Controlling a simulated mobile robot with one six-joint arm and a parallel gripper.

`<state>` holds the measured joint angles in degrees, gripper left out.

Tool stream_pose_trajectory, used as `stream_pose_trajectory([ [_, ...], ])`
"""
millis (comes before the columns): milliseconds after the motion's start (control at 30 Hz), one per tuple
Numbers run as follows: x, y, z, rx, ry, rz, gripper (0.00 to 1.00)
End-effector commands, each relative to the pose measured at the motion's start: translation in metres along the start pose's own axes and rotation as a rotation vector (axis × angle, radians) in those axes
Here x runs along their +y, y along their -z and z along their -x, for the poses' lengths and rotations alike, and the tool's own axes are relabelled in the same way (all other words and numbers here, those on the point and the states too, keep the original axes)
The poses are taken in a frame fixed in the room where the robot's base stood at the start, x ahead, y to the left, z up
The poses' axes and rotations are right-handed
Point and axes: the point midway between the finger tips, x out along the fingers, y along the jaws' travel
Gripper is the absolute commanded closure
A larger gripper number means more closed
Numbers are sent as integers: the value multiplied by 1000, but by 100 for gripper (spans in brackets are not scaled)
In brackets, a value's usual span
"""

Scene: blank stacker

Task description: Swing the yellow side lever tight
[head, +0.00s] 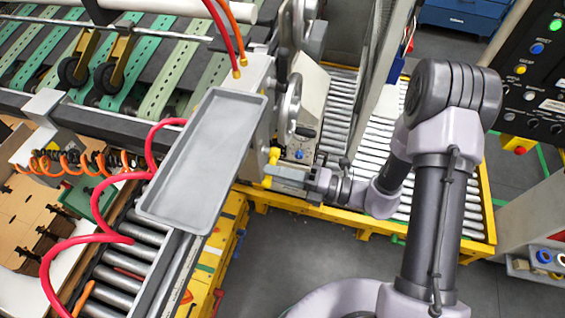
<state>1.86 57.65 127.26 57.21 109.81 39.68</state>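The yellow side lever (274,156) is on the side of the machine, just right of the grey tray, near the middle of the head view. A second bit of yellow shows just below it, at the tips of my gripper. My gripper (277,173) reaches in from the right, with its fingertips at the lever. The fingers hide the middle part of the lever. The view is too small to tell whether the fingers are closed on it or only beside it.
A grey tray (206,158) lies left of the lever, with red hoses (85,240) around it. A handwheel (291,108) is just above my gripper. A yellow-framed roller conveyor (335,125) runs behind my arm. A control panel (535,75) stands at right. The floor below is clear.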

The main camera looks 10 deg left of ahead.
Motion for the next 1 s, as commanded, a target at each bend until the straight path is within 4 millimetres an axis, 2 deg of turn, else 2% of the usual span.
stream_pose_trajectory([
  [1000,-28,-6,-2,0,0,492,75],
])
